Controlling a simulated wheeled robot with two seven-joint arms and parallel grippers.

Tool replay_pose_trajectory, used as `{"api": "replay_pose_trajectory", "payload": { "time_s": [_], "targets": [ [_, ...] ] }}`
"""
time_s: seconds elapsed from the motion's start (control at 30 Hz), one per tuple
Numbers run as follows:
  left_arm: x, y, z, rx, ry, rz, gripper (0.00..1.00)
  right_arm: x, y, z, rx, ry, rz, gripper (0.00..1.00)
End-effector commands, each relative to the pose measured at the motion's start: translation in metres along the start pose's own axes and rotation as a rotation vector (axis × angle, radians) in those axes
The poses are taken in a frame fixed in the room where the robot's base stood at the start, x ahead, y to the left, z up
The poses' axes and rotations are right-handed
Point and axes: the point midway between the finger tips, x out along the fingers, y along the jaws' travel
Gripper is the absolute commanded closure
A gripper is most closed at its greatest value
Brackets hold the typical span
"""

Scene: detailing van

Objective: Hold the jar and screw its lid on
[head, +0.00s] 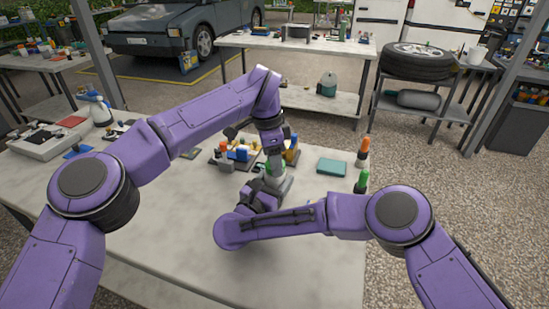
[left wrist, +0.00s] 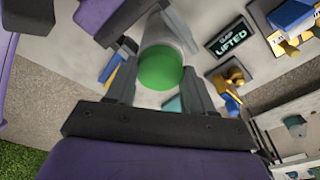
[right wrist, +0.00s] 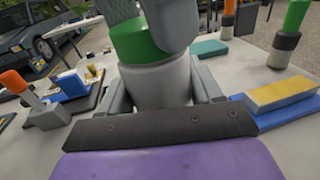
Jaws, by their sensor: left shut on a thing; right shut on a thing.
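The pale grey jar (right wrist: 158,84) stands upright in the right wrist view, with the green lid (right wrist: 133,42) over its mouth. Whether the lid is threaded cannot be told. My right gripper (head: 264,194) is shut on the jar's body from the side, a finger on each side of it. My left gripper (head: 274,160) comes down from above and is shut on the lid. In the left wrist view the lid (left wrist: 160,70) lies between the fingers, with the jar (left wrist: 165,30) behind it. In the head view the lid (head: 275,169) is partly hidden by my grippers.
A small dark display (left wrist: 230,38) has "LIFTED" on its lower line. The table's front is clear.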

Motion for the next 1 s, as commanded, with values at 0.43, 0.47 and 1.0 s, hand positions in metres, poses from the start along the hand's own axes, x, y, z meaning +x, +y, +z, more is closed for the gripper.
{"api": "replay_pose_trajectory", "payload": {
  "time_s": [0.43,0.47,1.0],
  "targets": [
    [0.0006,-0.0022,-0.0019,1.025,-0.002,0.134,0.75,0.0002,-0.0003,-0.0001,0.000,0.000,-0.001,1.00],
    [0.0008,-0.0022,-0.0022,1.086,-0.003,0.142,0.75,0.0002,-0.0002,-0.0002,0.000,0.000,-0.001,1.00],
    [-0.0002,-0.0020,-0.0020,1.396,0.002,0.180,0.75,0.0002,-0.0004,-0.0005,-0.001,0.001,-0.001,1.00]
  ]
}}
